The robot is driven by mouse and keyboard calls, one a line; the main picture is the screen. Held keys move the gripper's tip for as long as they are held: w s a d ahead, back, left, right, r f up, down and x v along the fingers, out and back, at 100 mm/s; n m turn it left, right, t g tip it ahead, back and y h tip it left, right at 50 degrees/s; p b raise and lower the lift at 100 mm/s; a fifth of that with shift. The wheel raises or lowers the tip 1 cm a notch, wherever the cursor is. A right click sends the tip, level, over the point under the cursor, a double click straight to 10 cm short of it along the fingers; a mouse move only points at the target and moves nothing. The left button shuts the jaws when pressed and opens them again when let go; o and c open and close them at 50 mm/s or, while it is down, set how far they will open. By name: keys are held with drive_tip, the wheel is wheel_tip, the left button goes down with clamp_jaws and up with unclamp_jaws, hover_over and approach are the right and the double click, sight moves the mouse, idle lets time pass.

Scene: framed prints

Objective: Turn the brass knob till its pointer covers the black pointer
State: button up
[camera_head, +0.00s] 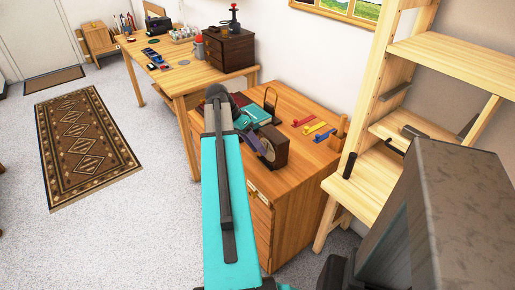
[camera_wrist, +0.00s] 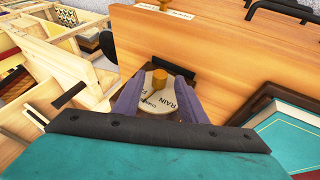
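A dark wooden block (camera_head: 279,149) with a round pale dial (camera_head: 266,149) in its face stands on the wooden cabinet. In the wrist view the dial (camera_wrist: 155,105) carries printed words, one of them RAIN. The brass knob (camera_wrist: 159,79) stands out at the dial's middle, with a thin brass pointer below it. I cannot make out the black pointer. My gripper (camera_wrist: 158,88) has its two purple fingers apart, one on each side of the knob, with dial face showing between them. In the head view my gripper (camera_head: 253,142) is at the dial, partly hidden by my arm.
Teal books (camera_head: 254,113) lie behind the block, close to my gripper. A wooden shelf unit (camera_head: 365,175) stands at the right, and a long table (camera_head: 180,80) at the back.

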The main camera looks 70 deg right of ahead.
drive_tip(key=v, duration=1.3)
drive_tip(key=shift+b, duration=0.35)
